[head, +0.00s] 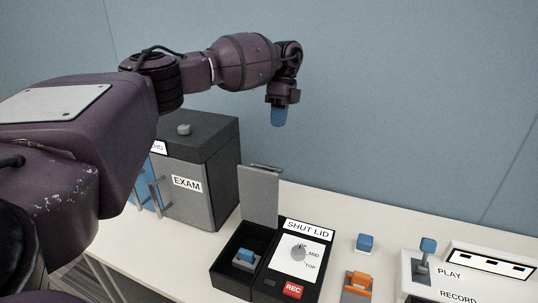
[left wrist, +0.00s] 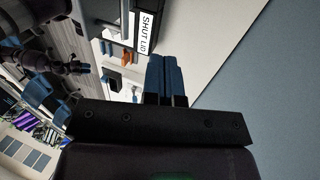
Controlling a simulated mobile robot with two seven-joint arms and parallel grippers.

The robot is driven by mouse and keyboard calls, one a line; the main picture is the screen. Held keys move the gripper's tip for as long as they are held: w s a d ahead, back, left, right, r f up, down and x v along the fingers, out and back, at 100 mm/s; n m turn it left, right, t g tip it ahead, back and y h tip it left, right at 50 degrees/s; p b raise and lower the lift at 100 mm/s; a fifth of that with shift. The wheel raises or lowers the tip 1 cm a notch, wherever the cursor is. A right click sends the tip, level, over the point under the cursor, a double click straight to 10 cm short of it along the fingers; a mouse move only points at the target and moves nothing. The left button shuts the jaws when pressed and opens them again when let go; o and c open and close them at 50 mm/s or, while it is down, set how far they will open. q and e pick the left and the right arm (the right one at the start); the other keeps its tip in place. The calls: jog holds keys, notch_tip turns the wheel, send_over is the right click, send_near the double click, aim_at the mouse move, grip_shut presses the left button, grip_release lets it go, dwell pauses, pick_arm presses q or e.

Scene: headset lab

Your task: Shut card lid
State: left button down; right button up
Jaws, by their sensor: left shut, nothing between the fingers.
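The card box (head: 223,281) is a black open box on the table, with a blue-topped grey card piece (head: 246,257) inside. Its grey lid (head: 258,196) stands upright at the back edge, with a handle bar along its top. A panel beside it reads SHUT LID (head: 310,228) and carries a knob and a red REC button. My left gripper (head: 278,118) is shut and empty, pointing down, above and behind the lid and apart from it. In the left wrist view its blue fingers (left wrist: 164,75) lie together, near the SHUT LID label (left wrist: 146,34).
A dark EXAM cabinet (head: 210,168) stands left of the box. A blue block (head: 364,243), an orange piece (head: 356,286) and a PLAY/RECORD panel with a lever (head: 427,250) are to the right. The wall (head: 400,100) is close behind the table.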

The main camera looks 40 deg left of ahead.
pick_arm(q)
jog(key=s+d+f, duration=0.1)
jog(key=s+f, duration=0.5)
jog(key=f, duration=0.2)
jog(key=shift+d+p, duration=0.2)
jog(key=shift+p, duration=0.25)
jog(key=shift+f, duration=0.1)
